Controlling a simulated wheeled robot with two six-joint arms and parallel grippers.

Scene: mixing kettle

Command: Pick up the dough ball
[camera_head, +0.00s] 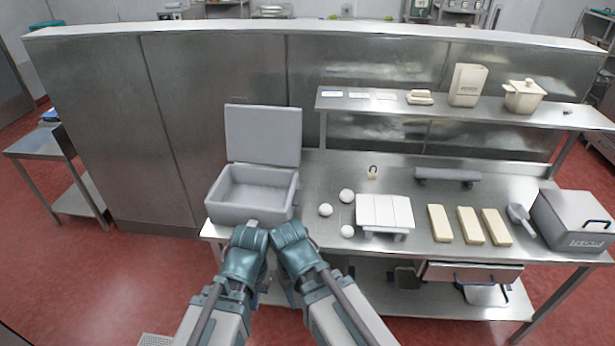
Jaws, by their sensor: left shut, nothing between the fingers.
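Three small white dough balls lie on the steel table in the head view: one at the back (346,196), one at the left (325,210) and one near the front edge (347,231). My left gripper (252,224) is shut and empty at the table's front edge, just in front of the open grey box. My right gripper (277,230) is close beside it, left of the balls and apart from them. Its fingers are too small and hidden to tell if they are open.
The open grey box (248,213) with raised lid stands left of the balls. A white slatted stand (384,234) is close on their right, then several yellow blocks (470,226), a scoop (520,217) and a lidded grey box (577,222). A shelf (450,110) runs above the back.

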